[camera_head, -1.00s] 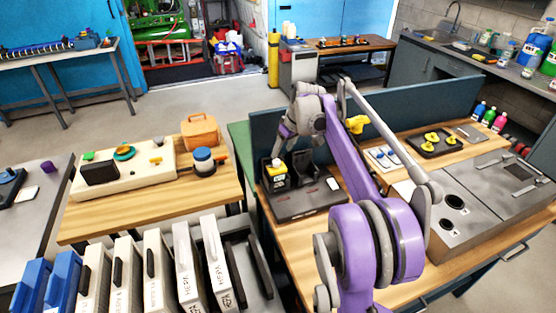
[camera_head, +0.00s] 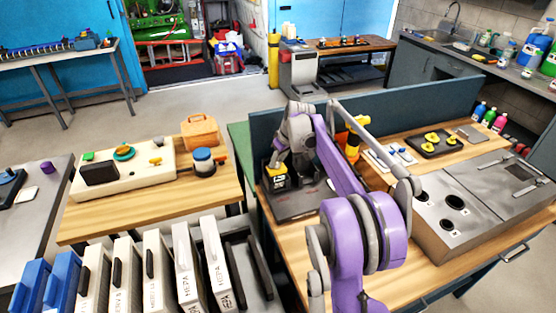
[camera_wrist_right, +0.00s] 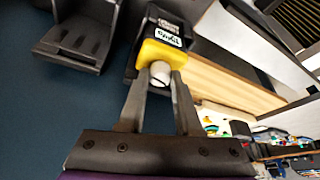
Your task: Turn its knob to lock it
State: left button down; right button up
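A black and yellow block (camera_head: 278,182) with a pale label sits upright at the left end of a black dock tray (camera_head: 300,206). In the right wrist view the block (camera_wrist_right: 150,52) shows its yellow part, its label and a short whitish knob (camera_wrist_right: 160,72). My right gripper (camera_head: 281,160) is down at the block. In the wrist view its two fingers (camera_wrist_right: 160,82) stand apart, one on each side of the knob, with the knob near the fingertips. I cannot clearly see contact on either side. My left gripper is out of view.
A dark blue panel (camera_head: 420,101) stands behind the dock. A grey metal box with round holes (camera_head: 456,222) fills the right bench. White HEPA filters (camera_head: 186,262) stand at front left.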

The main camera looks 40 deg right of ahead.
grip_shut()
jog(key=shift+m, duration=0.3)
jog(key=m, duration=0.1)
jog(key=m+h, duration=0.1)
jog(key=m, duration=0.1)
jog(key=m+h, duration=0.1)
jog(key=shift+a+m, duration=0.25)
jog(key=shift+m, duration=0.05)
jog(key=m, duration=0.2)
jog(key=m+g+h, duration=0.1)
jog(key=m, duration=0.1)
jog(key=shift+w+a+m+h, duration=0.1)
jog(key=shift+w+m+h, duration=0.05)
jog(key=shift+m+h, duration=0.15)
jog(key=shift+m+g+h+p, duration=0.3)
jog(key=shift+m+g, duration=0.4)
jog(key=shift+m, duration=1.1)
